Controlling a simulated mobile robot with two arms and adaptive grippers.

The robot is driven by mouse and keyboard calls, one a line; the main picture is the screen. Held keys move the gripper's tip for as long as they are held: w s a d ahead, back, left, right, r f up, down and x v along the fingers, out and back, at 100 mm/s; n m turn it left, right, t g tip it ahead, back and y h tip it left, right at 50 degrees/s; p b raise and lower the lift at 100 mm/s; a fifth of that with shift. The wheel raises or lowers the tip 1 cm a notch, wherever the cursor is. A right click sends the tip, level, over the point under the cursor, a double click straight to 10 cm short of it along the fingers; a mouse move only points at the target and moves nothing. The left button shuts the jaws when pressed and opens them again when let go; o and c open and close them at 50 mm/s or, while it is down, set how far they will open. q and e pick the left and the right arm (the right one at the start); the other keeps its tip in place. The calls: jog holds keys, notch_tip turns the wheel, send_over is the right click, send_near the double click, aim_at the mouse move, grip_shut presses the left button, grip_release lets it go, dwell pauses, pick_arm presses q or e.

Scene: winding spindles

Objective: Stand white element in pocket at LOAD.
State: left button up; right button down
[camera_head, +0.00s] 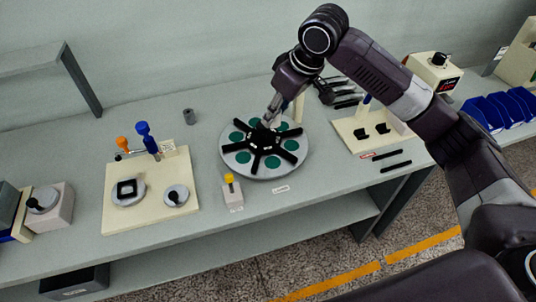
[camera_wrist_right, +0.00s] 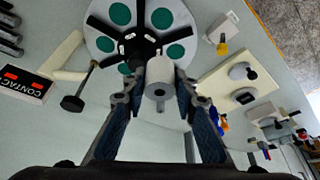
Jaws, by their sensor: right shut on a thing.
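My right gripper (camera_wrist_right: 161,92) is shut on the white element (camera_wrist_right: 160,76), a short white cylinder with a hole in its end face. In the head view my right gripper (camera_head: 269,119) is over the back part of the round grey turntable (camera_head: 262,176), near its black hub; the element cannot be made out there. The turntable (camera_wrist_right: 189,17) has green round pockets (camera_head: 243,158) between black spokes. I cannot tell whether the element touches the turntable. A small white label (camera_head: 281,189) lies in front of it, its text too small to read. My left gripper is not in view.
A block with a yellow knob (camera_head: 231,188) stands at the turntable's front left. A cream board (camera_head: 150,211) with round fixtures lies left. A small grey cylinder (camera_head: 188,116) stands behind. A cream fixture (camera_head: 352,133) and black bars (camera_head: 391,160) are to the right. Blue bins (camera_head: 490,112) are far right.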

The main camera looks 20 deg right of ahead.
notch_tip(320, 180, down, 16)
jog(key=p, duration=0.2)
jog(key=shift+p, duration=0.3)
jog(key=c, duration=1.8)
grip_release()
jog(key=shift+f, duration=0.1)
jog(key=b+v, duration=0.2)
jog(key=v, duration=1)
jog(key=shift+a, duration=0.1)
